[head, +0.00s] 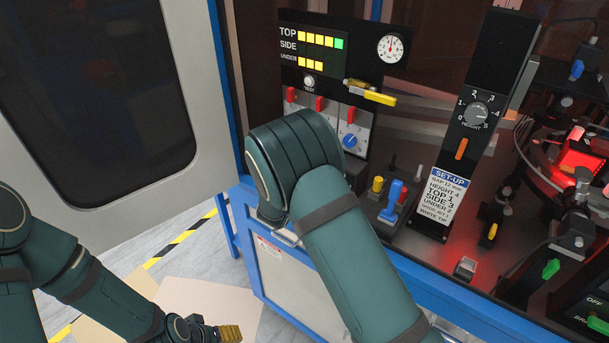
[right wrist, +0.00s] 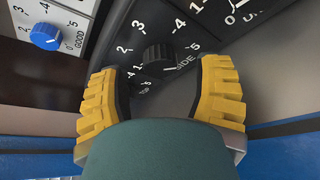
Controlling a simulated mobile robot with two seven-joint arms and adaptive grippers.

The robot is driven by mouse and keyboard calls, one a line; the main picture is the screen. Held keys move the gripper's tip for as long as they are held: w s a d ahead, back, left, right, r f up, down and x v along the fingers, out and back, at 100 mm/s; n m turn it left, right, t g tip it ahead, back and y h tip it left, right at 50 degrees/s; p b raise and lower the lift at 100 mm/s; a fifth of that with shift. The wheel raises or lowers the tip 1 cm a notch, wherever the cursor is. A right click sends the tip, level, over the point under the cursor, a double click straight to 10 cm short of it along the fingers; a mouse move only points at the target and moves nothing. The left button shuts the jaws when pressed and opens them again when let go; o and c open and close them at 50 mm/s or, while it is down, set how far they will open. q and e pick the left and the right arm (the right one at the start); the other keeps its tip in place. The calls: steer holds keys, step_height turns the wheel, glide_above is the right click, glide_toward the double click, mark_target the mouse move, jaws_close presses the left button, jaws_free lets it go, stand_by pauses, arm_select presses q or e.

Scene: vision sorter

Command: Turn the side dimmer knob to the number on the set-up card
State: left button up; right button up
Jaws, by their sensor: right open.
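The SIDE dimmer knob (right wrist: 158,57) is black and sits on a dark panel with white scale numbers. Its pointer is too unclear to read. My right gripper (right wrist: 164,95) is open, its yellow-backed fingers either side of and just short of the knob; contact cannot be told. In the head view my right arm hides that gripper and the knob. The set-up card (head: 440,196) reads SIDE 3. The display (head: 312,48) shows no lit squares in its SIDE row; TOP and UNDER have lit squares. My left gripper (head: 230,333) is low at the bottom, its opening unclear.
A HEIGHT dial (head: 475,115) stands on a black post. A blue knob (head: 350,141) is on the pale panel, also in the right wrist view (right wrist: 45,36). Red switches (head: 320,103), a yellow-handled lever (head: 379,98) and a blue lever (head: 392,200) are nearby.

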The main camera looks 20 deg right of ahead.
steer(key=shift+w+d+f, duration=0.2)
steer(key=shift+w+d, duration=0.1)
steer(key=shift+w, duration=0.15)
jaws_close()
steer(key=shift+r, duration=0.1)
